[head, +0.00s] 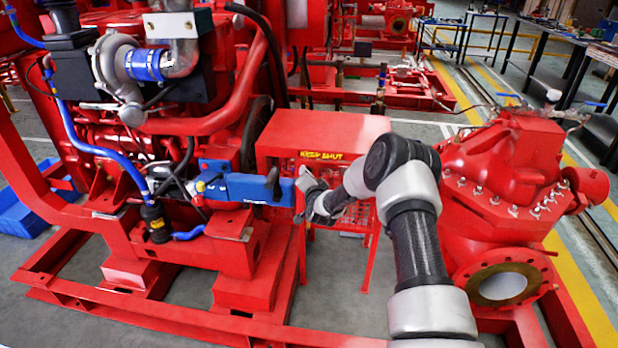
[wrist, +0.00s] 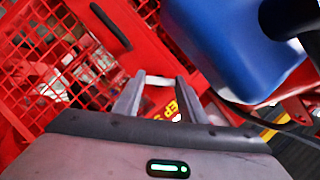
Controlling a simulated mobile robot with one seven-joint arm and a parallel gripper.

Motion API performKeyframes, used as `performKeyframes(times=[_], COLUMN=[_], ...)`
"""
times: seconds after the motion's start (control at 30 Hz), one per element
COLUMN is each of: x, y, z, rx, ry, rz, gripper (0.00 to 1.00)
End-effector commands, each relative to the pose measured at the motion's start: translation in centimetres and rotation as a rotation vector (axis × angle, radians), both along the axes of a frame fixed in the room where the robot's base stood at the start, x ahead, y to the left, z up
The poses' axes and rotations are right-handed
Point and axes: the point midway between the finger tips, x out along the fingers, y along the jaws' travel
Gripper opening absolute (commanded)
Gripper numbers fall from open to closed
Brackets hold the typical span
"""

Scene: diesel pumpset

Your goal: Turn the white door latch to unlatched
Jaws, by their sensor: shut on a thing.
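The white door latch (wrist: 159,80) shows in the wrist view as a short pale bar between the fingertips of my gripper (wrist: 160,86). My gripper is shut on the latch. In the head view my gripper (head: 307,198) is at the front of the red mesh cabinet (head: 325,130), below the yellow "KEEP SHUT" lettering (head: 321,155). The latch cannot be made out there, as my gripper and wrist cover that part of the door. The wrist view shows the red door mesh (wrist: 40,60) and a dark handle (wrist: 110,25) beyond the fingers.
A blue box (head: 245,189) on the engine side is close left of my gripper and fills the upper right of the wrist view (wrist: 235,45). The red pump (head: 505,165) stands right of my arm. Red frame rails (head: 150,310) run along the floor in front.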

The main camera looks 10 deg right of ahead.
Motion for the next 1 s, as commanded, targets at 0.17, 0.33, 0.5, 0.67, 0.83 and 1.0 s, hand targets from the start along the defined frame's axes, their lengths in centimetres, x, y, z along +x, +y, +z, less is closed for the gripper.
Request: performKeyframes(times=[0.17,0.33,0.5,0.67,0.83,1.0], x=[0.04,0.03,0.03,0.04,0.03,0.02], y=[0.05,-0.02,-0.04,-0.04,-0.03,0.0], z=[0.11,0.08,0.07,0.06,0.05,0.05], rx=[-0.055,-0.077,-0.08,-0.079,-0.079,-0.079], ry=[0.016,0.024,0.026,0.025,0.025,0.025], rz=[0.0,-0.001,-0.001,-0.001,-0.001,-0.001], gripper=[0.15,0.15,0.15,0.15,0.56,0.56])
